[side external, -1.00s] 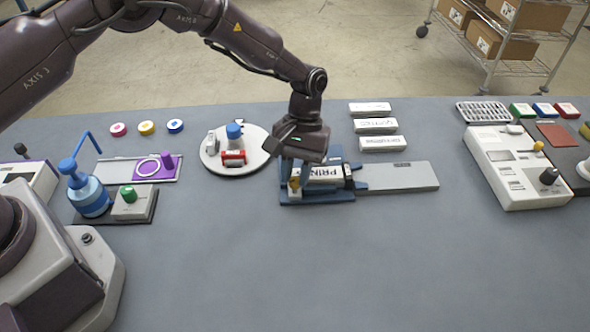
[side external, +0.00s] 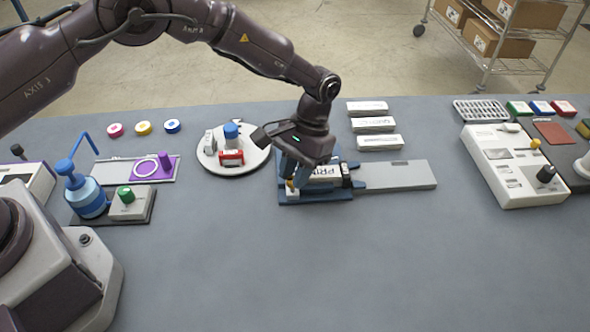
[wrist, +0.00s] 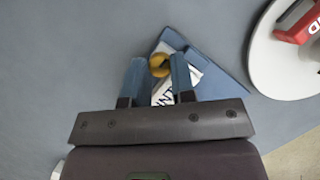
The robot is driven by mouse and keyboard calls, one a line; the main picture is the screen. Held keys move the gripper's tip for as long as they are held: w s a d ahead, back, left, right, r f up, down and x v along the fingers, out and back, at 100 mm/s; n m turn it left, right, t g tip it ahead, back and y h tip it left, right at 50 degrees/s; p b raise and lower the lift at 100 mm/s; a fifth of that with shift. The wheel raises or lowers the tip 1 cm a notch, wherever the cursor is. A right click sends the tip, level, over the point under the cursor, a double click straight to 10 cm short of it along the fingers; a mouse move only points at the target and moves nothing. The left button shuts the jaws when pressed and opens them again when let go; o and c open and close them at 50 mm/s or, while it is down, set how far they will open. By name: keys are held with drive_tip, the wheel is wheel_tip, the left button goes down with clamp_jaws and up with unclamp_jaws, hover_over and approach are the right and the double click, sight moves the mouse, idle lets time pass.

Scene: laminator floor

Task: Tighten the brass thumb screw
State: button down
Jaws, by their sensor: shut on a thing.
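The brass thumb screw (side external: 291,186) is at the left end of a blue fixture (side external: 318,196). In the wrist view the round brass screw (wrist: 159,65) lies between my two blue fingertips. My gripper (side external: 294,173) points down at the left part of the fixture and is shut on the screw. The fingers and wrist hide part of the screw and fixture in the side view. A white block with dark print letters (side external: 324,171) sits in the fixture, partly covered by my gripper.
A grey plate (side external: 400,175) extends right from the fixture. A round white tray (side external: 211,166) with a red item and blue-capped item stands close to its left. Several white blocks (side external: 373,125) lie behind. A white machine (side external: 508,180) stands right. The front table is clear.

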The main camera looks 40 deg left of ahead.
drive_tip(key=c, duration=0.9)
unclamp_jaws()
drive_tip(key=shift+c, duration=0.2)
drive_tip(key=v, duration=1.3)
drive_tip(key=shift+d+f, duration=0.1)
